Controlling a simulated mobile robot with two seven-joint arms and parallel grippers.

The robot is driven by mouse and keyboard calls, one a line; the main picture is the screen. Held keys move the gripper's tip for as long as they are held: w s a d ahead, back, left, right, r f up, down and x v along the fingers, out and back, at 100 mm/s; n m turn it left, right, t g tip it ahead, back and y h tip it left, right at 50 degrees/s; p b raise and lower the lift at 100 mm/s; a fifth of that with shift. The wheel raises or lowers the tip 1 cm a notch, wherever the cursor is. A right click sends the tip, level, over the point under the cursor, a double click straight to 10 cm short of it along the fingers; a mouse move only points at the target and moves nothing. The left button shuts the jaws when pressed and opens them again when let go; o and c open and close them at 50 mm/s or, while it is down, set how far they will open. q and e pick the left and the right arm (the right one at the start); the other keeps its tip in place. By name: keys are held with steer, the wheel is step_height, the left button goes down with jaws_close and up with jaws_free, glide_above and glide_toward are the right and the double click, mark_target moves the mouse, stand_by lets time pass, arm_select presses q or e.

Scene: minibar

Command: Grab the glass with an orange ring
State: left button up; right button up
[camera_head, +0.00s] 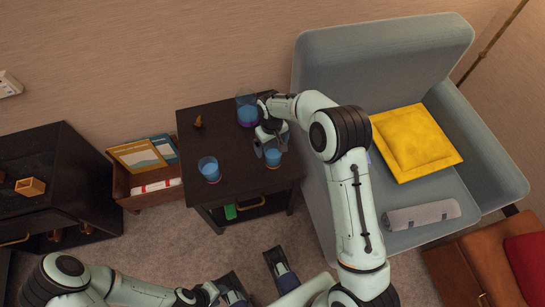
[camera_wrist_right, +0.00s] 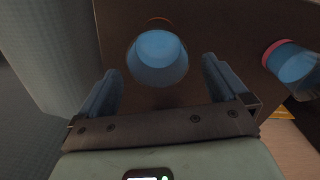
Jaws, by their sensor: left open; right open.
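The glass with an orange ring (camera_head: 273,158) stands upright on the dark side table, near its right edge, with blue liquid inside. In the right wrist view this glass (camera_wrist_right: 158,58) is ahead of and between the fingers, its orange ring at the far end. My right gripper (camera_head: 270,138) is open, just behind the glass in the head view; contact is not visible. My left gripper (camera_head: 256,275) is open and empty, low in front of the table.
A purple-ringed glass (camera_head: 247,115) stands at the table's back, close to my right gripper. Another glass (camera_head: 210,170) stands front left; a pink-ringed glass (camera_wrist_right: 291,62) shows in the wrist view. A small brown object (camera_head: 198,122) is on the table (camera_head: 225,145). A grey armchair (camera_head: 340,65) borders it.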

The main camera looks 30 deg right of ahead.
mark_target(273, 153)
steer(key=f, duration=0.5)
steer(key=shift+s+d+f+b, duration=0.1)
steer(key=shift+s+f+b, duration=0.25)
steer(key=shift+s, duration=0.05)
steer(key=shift+c, duration=0.3)
steer(key=c, duration=1.2)
steer(key=shift+r, duration=0.1)
steer(key=shift+r, duration=0.2)
